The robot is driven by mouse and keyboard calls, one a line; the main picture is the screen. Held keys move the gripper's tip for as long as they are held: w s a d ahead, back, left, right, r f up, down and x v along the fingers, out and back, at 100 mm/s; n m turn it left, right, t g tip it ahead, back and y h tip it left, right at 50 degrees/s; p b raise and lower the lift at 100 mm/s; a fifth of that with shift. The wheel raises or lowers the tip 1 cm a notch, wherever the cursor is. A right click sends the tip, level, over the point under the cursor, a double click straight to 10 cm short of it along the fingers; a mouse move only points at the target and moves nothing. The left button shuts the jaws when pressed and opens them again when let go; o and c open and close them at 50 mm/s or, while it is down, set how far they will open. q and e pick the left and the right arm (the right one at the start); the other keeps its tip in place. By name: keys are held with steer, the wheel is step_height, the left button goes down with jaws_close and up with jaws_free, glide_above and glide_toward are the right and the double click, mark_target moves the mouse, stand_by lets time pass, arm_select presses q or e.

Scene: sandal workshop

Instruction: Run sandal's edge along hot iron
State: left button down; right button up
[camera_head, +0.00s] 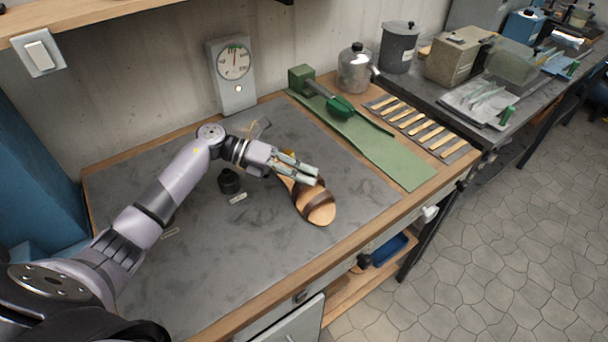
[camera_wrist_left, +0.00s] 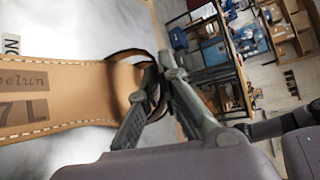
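A tan sandal (camera_head: 318,207) with dark brown straps is over the grey mat, near the front right of the bench. In the left wrist view its stitched insole (camera_wrist_left: 70,88) fills the left side, with stamped lettering and "7L". My left gripper (camera_head: 312,176) is at the sandal's strap. Its two fingers (camera_wrist_left: 158,85) close in on the dark strap loop and appear to grip it. A green-handled tool (camera_head: 340,107) with a metal rod lies or rests at a green block (camera_head: 301,76) on a green mat; I take it for the iron. My right gripper is out of view.
A small black pot (camera_head: 229,181) stands on the grey mat left of the sandal. A dial box (camera_head: 232,75) is at the wall. Several flat strips (camera_head: 425,127) lie right of the green mat. A metal canister (camera_head: 355,68) stands behind.

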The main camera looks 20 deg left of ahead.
arm_select(q)
steer(key=shift+a, duration=0.1)
stand_by(0.5)
steer(key=shift+w+a+f+h+b, duration=0.15)
steer(key=shift+a+b, duration=0.25)
steer(key=shift+b, duration=0.25)
steer(key=shift+w+a+h+b, duration=0.15)
steer(key=shift+a+b, duration=0.25)
steer(key=shift+b, duration=0.25)
steer(key=shift+s, duration=0.1)
steer(key=shift+a, duration=0.1)
steer(key=shift+w+a+b, duration=0.35)
steer(key=shift+a+b, duration=0.35)
steer(key=shift+b, duration=0.15)
steer(key=shift+a, duration=0.1)
steer(key=shift+w+a+b, duration=0.35)
steer(key=shift+a+b, duration=0.3)
steer(key=shift+b, duration=0.2)
steer(key=shift+a, duration=0.1)
